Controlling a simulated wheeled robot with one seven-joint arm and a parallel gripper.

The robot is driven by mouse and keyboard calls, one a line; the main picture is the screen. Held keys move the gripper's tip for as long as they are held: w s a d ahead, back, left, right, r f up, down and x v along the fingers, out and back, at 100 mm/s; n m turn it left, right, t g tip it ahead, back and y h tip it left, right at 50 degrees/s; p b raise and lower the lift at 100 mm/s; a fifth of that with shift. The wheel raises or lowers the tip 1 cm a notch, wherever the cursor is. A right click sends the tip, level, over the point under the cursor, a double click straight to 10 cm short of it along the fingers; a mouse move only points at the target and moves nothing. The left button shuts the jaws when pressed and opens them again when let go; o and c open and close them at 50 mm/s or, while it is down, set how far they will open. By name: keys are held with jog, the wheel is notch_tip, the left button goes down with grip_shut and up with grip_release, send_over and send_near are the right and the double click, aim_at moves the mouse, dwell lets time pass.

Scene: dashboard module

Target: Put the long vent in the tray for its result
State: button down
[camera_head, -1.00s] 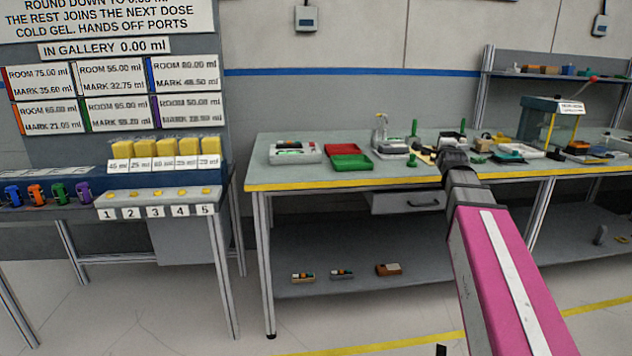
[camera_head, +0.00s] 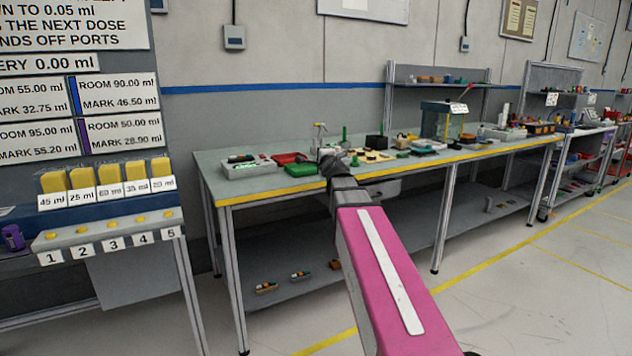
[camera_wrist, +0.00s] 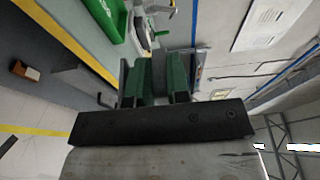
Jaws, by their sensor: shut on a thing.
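My gripper (camera_head: 328,160) is raised in front of the long bench, its dark end overlapping the bench top near the trays. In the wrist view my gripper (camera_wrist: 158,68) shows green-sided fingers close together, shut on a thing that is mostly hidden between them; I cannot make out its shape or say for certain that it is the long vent. A green tray (camera_head: 301,171) and a red tray (camera_head: 287,158) lie on the bench just left of my gripper. The green tray also shows in the wrist view (camera_wrist: 106,18), at the top.
A pale box with small parts (camera_head: 248,170) stands at the bench's left end. A dosing stand (camera_head: 105,228) is at the left. The floor at the right is clear.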

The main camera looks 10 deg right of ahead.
jog(key=shift+s+d+r+n+y, duration=0.2)
jog(key=shift+s+d+n+y, duration=0.25)
jog(key=shift+y, duration=0.25)
jog(key=w+a+f+n+y, duration=0.2)
jog(key=w+a+f+y, duration=0.1)
jog(key=w+f, duration=0.5)
jog(key=shift+w+f+g, duration=0.3)
jog(key=shift+w+g, duration=0.1)
jog(key=shift+w, duration=0.15)
jog(key=shift+f, duration=0.1)
jog(key=c, duration=1.1)
grip_release()
